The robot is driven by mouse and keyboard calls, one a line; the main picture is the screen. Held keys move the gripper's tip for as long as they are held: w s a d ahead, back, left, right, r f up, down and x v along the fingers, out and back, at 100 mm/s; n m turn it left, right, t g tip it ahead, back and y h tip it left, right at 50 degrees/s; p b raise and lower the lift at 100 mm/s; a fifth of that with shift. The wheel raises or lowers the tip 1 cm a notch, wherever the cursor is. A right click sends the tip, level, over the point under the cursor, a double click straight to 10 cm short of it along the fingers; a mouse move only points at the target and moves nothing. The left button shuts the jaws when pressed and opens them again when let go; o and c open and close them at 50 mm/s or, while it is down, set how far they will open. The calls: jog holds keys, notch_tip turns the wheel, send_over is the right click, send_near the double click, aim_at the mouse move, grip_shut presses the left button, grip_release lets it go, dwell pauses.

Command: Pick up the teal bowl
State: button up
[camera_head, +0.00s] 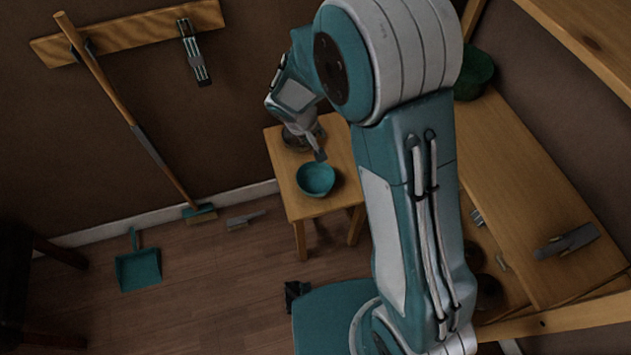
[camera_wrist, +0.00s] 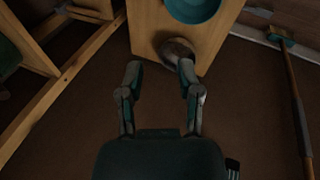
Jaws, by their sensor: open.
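The teal bowl (camera_head: 315,179) stands upright on a small wooden table (camera_head: 290,190), near its front edge. In the wrist view the bowl (camera_wrist: 192,8) is partly cut off by the top edge, beyond and right of the fingertips. My gripper (camera_head: 318,152) is above the table just behind the bowl in the head view, apart from it as far as I can tell. In the wrist view my gripper (camera_wrist: 159,70) has its two fingers spread, with nothing held between them.
A round brownish-grey object (camera_wrist: 176,50) sits on the table near my right fingertip. A wooden bench (camera_head: 530,190) with a grey tool (camera_head: 568,241) is at the right. A broom (camera_head: 140,125) leans on the wall. A teal dustpan (camera_head: 138,269) lies on the open floor.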

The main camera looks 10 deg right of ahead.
aim_at(303, 189)
jog(key=a+f+n, duration=0.1)
jog(key=f, duration=0.6)
jog(key=a+f, duration=0.2)
jog(key=f, duration=0.6)
jog(key=a+f+n, duration=0.1)
jog(key=f, duration=0.7)
jog(key=shift+a+n, duration=0.3)
jog(key=shift+a, duration=0.05)
jog(key=x, duration=0.5)
jog(key=shift+w+f, duration=0.15)
jog(key=shift+f, duration=0.3)
grip_shut()
